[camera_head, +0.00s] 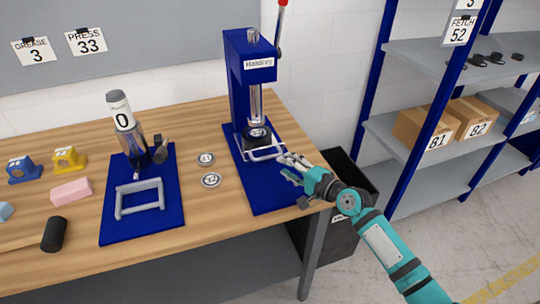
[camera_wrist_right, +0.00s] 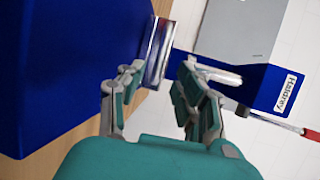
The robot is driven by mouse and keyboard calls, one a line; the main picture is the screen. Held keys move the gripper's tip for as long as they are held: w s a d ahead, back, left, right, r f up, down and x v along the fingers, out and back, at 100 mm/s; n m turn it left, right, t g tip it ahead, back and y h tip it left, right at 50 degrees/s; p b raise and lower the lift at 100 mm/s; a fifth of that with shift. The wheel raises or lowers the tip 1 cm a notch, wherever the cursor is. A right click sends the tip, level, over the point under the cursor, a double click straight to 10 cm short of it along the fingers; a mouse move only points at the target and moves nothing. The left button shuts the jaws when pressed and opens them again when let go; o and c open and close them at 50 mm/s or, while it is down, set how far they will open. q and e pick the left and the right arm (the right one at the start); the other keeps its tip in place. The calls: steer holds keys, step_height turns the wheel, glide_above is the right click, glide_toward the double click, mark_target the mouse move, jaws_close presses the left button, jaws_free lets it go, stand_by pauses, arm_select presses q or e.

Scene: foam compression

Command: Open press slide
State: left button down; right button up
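The press (camera_head: 247,75) is a blue frame on a blue base at the right end of the table. Its slide has a silver loop handle (camera_head: 262,155) at the front, below the ram. My right gripper (camera_head: 285,166) is just in front of and right of this handle, above the base. In the right wrist view my right gripper (camera_wrist_right: 162,68) has its fingers apart, with a shiny metal bar (camera_wrist_right: 157,45) near the left fingertip. I cannot tell whether they touch. My left gripper is out of view.
A second blue station (camera_head: 112,220) with a grey frame handle stands left. Two numbered discs (camera_head: 210,180) lie between the stations. The press lever (camera_head: 281,25) has a red knob. A black bin (camera_head: 350,170) stands beside the table, and shelves (camera_head: 415,55) stand right.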

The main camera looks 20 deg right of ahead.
mark_target(270, 156)
steer(key=x, duration=0.7)
steer(key=shift+w+a+f, duration=0.15)
steer(key=shift+w, duration=0.2)
steer(key=shift+c, duration=0.2)
jaws_close()
